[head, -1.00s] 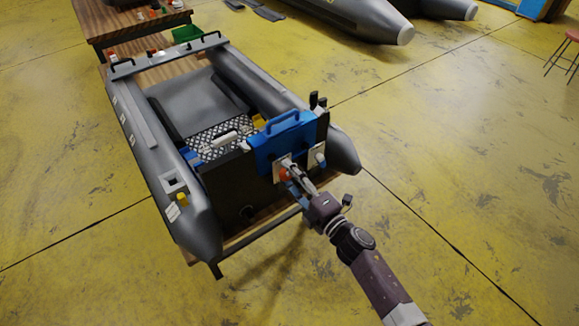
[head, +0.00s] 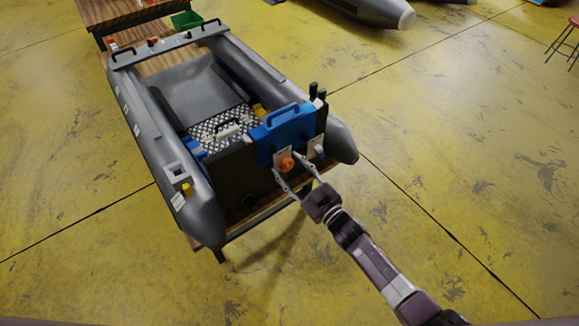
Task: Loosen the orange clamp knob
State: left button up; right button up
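The orange clamp knob (head: 286,164) sits on a light plate at the front of the blue clamp bracket (head: 285,128) on the boat's dark transom. My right gripper (head: 286,174) reaches in from the lower right. Its two fingers are spread wide, one to the left of and below the knob, the other to its right. I cannot tell whether either finger touches the knob. My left gripper is not in view.
The grey inflatable boat (head: 152,135) rests on a wooden stand (head: 262,212). A second white plate (head: 317,147) is right of the knob. A wooden table (head: 115,12) and green bin (head: 186,20) stand behind. The yellow floor (head: 450,150) at right is open.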

grip_shut()
jog(key=n+b, duration=0.1)
jog(key=n, duration=0.2)
jog(key=shift+f+b, duration=0.2)
jog(key=shift+b, duration=0.1)
jog(key=n+b, duration=0.1)
jog(key=n, duration=0.2)
jog(key=shift+r+n, duration=0.2)
jog(key=shift+n, duration=0.5)
